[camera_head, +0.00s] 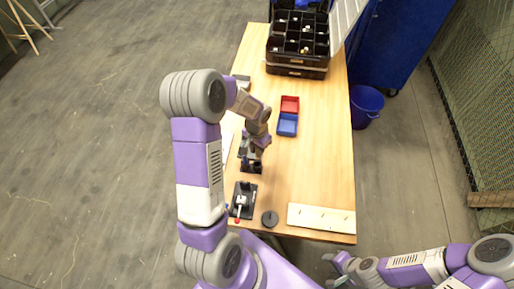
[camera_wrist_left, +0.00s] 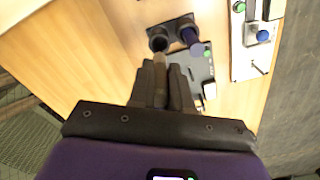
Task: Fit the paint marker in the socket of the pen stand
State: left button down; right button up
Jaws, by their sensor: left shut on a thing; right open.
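My left gripper (camera_head: 254,146) is over the left side of the table, and its fingers also show in the left wrist view (camera_wrist_left: 162,78). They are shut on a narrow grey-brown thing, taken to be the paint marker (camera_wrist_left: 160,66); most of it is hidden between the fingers. The black pen stand (camera_wrist_left: 174,31) is just beyond the fingertips, also seen in the head view (camera_head: 251,168). Whether the marker touches the socket is unclear. My right gripper (camera_head: 337,264) is open, off the table.
A black plate with a lever and red tip (camera_head: 243,200) and a dark disc (camera_head: 270,218) lie nearer me. A pale board (camera_head: 320,218) is at the front right. Red (camera_head: 290,104) and blue (camera_head: 287,125) trays and a black organizer (camera_head: 297,70) are farther back. The right-middle table is clear.

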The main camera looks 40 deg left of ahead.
aim_at(257, 159)
pick_arm(q)
jog(key=shift+f+b, duration=0.5)
jog(key=shift+f, duration=0.5)
jog(key=shift+f+b, duration=0.3)
jog(key=shift+b, duration=0.1)
dwell(0.5)
jog(key=shift+f+b, duration=0.45)
jog(key=shift+f, duration=0.05)
jog(key=shift+f, duration=0.2)
jog(key=shift+f+b, duration=0.5)
jog(key=shift+b, duration=0.1)
jog(key=shift+f, duration=0.25)
jog(key=shift+f+b, duration=0.55)
jog(key=shift+b, duration=0.05)
